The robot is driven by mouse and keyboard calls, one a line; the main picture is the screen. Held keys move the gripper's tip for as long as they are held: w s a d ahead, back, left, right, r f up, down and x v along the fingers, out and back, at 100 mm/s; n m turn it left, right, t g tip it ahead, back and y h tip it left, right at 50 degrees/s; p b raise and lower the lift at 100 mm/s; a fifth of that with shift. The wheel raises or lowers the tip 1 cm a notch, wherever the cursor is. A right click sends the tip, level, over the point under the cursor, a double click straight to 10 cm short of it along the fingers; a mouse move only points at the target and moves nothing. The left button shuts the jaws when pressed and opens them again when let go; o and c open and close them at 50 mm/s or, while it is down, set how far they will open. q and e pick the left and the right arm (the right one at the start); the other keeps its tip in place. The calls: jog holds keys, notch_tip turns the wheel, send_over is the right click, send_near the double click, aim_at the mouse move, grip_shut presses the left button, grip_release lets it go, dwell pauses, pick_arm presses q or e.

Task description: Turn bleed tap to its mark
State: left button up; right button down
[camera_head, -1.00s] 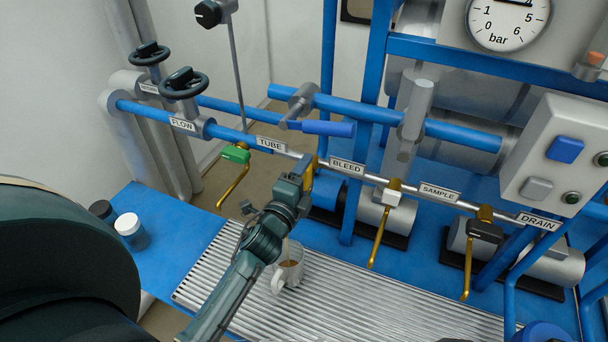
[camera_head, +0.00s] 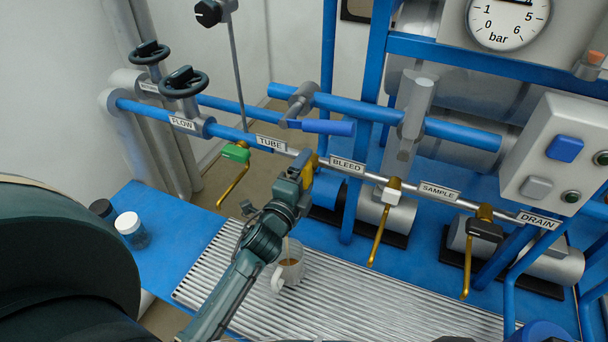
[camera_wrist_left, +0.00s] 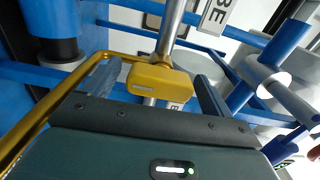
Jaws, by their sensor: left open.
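The bleed tap has a yellow handle, seen at the left end of the BLEED label (camera_head: 347,165) and partly hidden by my left gripper (camera_head: 303,168). In the left wrist view the yellow handle (camera_wrist_left: 151,80) lies between the two fingers of my left gripper (camera_wrist_left: 153,88), which is open around it. I cannot tell whether either finger touches it. A brass spout (camera_wrist_left: 52,95) curves down on the left of that view. I cannot make out a mark for the tap. My right gripper is not in view.
Along the same pipe are a green-handled tap (camera_head: 236,153), a white-handled tap (camera_head: 391,196) and a black-handled tap (camera_head: 485,231). A white-lidded jar (camera_head: 128,224) is at left.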

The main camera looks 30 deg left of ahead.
pick_arm(q)
jog(key=s+b, duration=0.2)
jog(key=s, duration=1.1)
jog(key=shift+d, duration=0.4)
